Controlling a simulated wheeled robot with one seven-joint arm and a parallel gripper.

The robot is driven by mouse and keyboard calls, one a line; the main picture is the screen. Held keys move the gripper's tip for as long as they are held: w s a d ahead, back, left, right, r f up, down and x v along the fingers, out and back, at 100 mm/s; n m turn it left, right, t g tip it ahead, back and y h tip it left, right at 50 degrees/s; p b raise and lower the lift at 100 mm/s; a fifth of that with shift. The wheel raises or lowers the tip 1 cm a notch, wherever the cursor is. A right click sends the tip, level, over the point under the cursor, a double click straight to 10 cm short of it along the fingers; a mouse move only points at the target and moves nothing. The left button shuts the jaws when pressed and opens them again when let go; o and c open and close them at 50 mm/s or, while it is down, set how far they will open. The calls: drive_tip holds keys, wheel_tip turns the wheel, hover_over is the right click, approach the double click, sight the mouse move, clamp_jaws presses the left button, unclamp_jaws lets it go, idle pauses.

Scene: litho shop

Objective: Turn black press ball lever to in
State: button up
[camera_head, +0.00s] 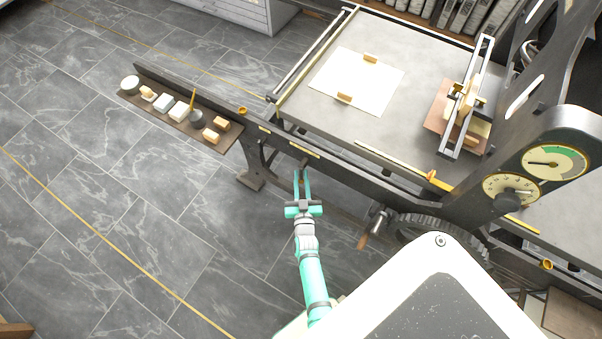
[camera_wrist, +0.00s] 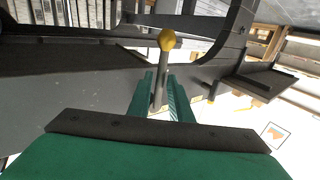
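The black press (camera_head: 350,170) fills the right of the head view. In the wrist view, a ball lever (camera_wrist: 160,72) with a grey shaft and a yellow ball (camera_wrist: 167,40) at its end stands out from the press's dark side. My gripper (camera_head: 301,174) is at the near side of the press, below the bed's edge. In the wrist view its two green fingers (camera_wrist: 160,88) stand on either side of the lever's shaft, with gaps visible, so it looks open around it. The ball lies beyond the fingertips. The lever's pivot and any in/out marking cannot be made out.
A narrow shelf (camera_head: 168,118) with small blocks and pots juts out left of my gripper. A gear wheel (camera_head: 440,229) and a crank handle (camera_head: 375,224) are to the right. Paper (camera_head: 357,80) lies on the press bed. The tiled floor at left is clear.

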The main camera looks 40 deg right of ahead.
drive_tip(key=shift+x, duration=0.95)
clamp_jaws()
